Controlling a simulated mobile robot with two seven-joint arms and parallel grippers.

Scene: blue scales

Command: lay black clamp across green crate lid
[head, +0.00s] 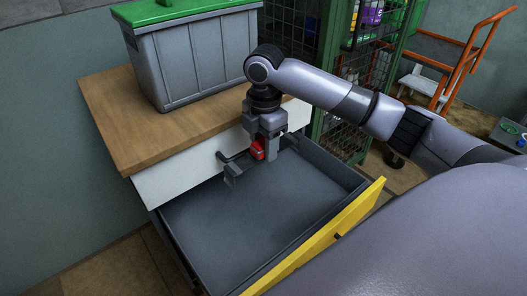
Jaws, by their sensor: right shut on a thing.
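The grey crate (195,60) with its green lid (160,12) stands on the wooden top of a cabinet. The lid is cut by the top edge of the view. My right gripper (266,138) is over the open drawer, in front of and below the crate. It is shut on the black clamp (232,167), which looks like a dark bar with a red part at its middle. The gripper hides part of the clamp. The clamp is apart from the lid. My left gripper is not in view.
The open grey drawer (230,222) has a yellow front (325,235) and looks empty. The wooden top (125,120) has free room left of the crate. A green wire cage (385,65) and an orange cart (460,65) stand behind at right.

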